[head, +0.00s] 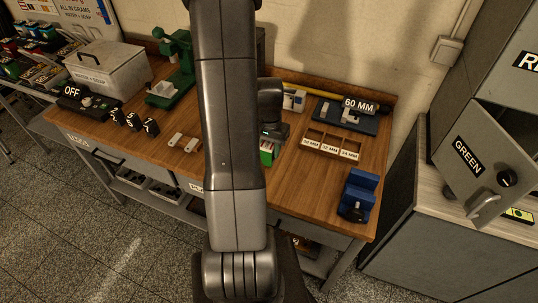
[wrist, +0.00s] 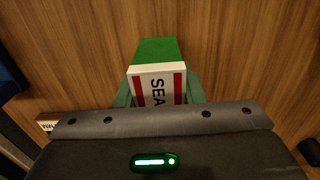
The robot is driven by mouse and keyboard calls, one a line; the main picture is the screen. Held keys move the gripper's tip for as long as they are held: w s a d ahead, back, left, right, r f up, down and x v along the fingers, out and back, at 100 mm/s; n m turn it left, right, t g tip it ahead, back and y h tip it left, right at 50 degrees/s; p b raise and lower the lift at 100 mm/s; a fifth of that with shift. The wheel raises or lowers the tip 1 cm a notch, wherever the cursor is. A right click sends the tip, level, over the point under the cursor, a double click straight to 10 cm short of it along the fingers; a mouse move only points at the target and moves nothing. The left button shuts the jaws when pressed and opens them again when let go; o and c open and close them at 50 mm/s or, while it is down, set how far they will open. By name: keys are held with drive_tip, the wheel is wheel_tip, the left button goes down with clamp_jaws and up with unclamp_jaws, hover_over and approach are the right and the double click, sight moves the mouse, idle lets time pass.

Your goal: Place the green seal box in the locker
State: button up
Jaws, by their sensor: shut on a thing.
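The green seal box (wrist: 155,52) has a white label with red stripes reading "SEA". It sits between the green fingers of my gripper (wrist: 158,90) in the wrist view. In the head view the box (head: 267,152) shows below my gripper (head: 270,138), over the middle of the wooden bench, partly hidden by my arm. My gripper is shut on it. I cannot tell whether the box touches the bench. The grey locker's door marked "GREEN" (head: 483,160) is at the far right, with a black knob and a handle; it appears to stand ajar.
The wooden bench (head: 310,190) holds a blue block fixture (head: 358,195), a sectioned wooden tray (head: 333,145), a "60 MM" device (head: 345,115), a green press (head: 175,70) and a metal box (head: 108,68). Bare bench lies right of my arm. A light counter (head: 425,190) adjoins the locker.

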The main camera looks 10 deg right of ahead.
sight(269, 155)
drive_tip(key=shift+f, duration=1.8)
drive_tip(key=shift+f, duration=0.15)
drive_tip(key=o, duration=1)
